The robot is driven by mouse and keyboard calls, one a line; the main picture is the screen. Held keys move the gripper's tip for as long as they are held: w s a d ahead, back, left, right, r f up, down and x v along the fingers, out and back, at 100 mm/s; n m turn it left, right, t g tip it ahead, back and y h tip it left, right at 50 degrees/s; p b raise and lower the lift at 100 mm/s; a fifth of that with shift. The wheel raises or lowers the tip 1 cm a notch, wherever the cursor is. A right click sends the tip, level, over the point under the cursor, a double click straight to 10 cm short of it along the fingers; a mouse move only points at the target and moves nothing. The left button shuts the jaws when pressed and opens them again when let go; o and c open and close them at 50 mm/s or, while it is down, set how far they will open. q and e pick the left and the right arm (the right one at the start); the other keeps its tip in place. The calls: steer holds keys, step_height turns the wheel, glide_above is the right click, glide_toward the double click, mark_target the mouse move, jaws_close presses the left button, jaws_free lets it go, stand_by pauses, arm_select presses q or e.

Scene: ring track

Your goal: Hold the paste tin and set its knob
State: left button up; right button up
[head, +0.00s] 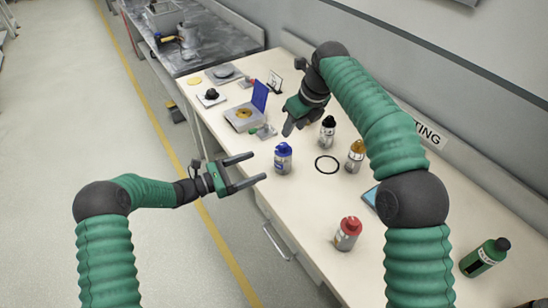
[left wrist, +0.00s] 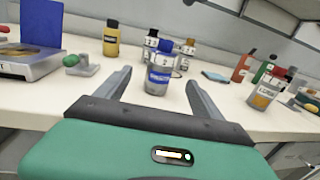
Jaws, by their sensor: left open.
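Several capped tins stand on the bench; I cannot tell by name which is the paste tin. A silver tin with a blue cap and blue label (head: 283,159) stands upright nearest my left gripper. My left gripper (head: 259,168) is open and empty, its fingers pointing at this tin from the left, apart from it. In the left wrist view the blue-capped tin (left wrist: 159,75) shows between the fingertips (left wrist: 160,84), beyond them. My right gripper (head: 291,124) is over the bench behind the blue-capped tin; its fingers overlap in the picture.
A black-capped tin (head: 327,132), an orange-capped tin (head: 355,156) and a black ring (head: 327,165) are close to the right.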

arm_select(q)
steer(key=x, duration=1.4)
steer(key=shift+d+f, duration=0.1)
steer(key=shift+d, duration=0.1)
steer(key=c, duration=1.5)
steer(key=shift+c, duration=0.4)
arm_select(e)
steer(key=shift+o, duration=0.8)
arm_select(q)
steer(key=shift+s+a, duration=0.1)
arm_select(e)
steer(key=shift+o, duration=0.6)
steer(key=s+f+n+g+y, duration=0.2)
steer(key=s+f, duration=0.1)
steer(key=f, duration=0.3)
steer(key=shift+s+a+n+y, duration=0.15)
steer(key=shift+a+n+y, duration=0.1)
steer(key=shift+n+y, duration=0.05)
steer(key=n+t+y, duration=0.2)
steer(key=t+y, duration=0.5)
steer(key=y, duration=0.4)
glide_toward(284, 144)
steer(key=x, duration=1)
steer(key=shift+a+f, duration=0.1)
steer(key=shift+f, duration=0.15)
jaws_close()
